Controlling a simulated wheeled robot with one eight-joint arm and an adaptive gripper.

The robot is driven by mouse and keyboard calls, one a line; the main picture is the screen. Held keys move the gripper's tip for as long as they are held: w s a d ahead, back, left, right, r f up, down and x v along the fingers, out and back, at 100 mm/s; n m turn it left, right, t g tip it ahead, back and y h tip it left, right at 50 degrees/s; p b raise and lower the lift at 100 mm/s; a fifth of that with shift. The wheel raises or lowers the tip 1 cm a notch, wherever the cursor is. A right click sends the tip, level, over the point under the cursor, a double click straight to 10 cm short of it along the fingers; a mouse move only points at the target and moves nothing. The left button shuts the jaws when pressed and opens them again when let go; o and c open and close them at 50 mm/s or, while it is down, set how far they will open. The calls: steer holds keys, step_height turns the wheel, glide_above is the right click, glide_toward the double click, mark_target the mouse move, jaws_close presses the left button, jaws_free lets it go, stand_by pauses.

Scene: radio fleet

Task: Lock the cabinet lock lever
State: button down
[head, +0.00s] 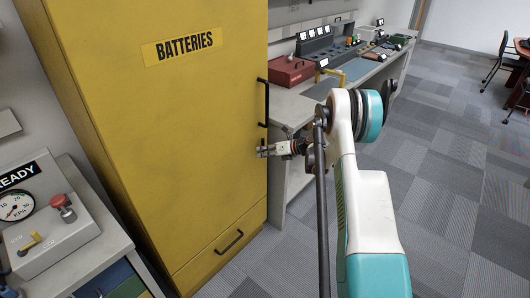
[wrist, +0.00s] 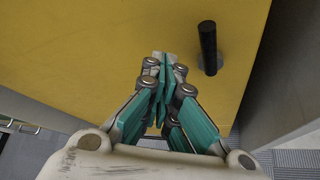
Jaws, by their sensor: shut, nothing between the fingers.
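The yellow cabinet (head: 170,130) marked BATTERIES stands shut in the middle-left of the head view. In the wrist view its yellow front (wrist: 90,50) fills the top. A black lever (wrist: 208,42) with a round grey base sticks out from it, upright in that picture, near the cabinet's right edge. My gripper (wrist: 166,62) is shut and empty, its fingertips just left of the lever, seemingly apart from it. In the head view my gripper (head: 262,152) is at the cabinet's right front edge, below the long black door handle (head: 265,100). The lever is hard to make out there.
A drawer with a black handle (head: 229,241) is at the cabinet's bottom. A workbench (head: 300,112) with a red box (head: 290,71) and consoles stands to the right. A gauge panel (head: 60,225) is at the left. The carpet (head: 450,200) to the right is clear.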

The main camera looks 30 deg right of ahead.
steer(key=s+d+p, duration=0.3)
steer(key=s+d, duration=0.3)
steer(key=s, duration=0.1)
steer(key=shift+d, duration=0.3)
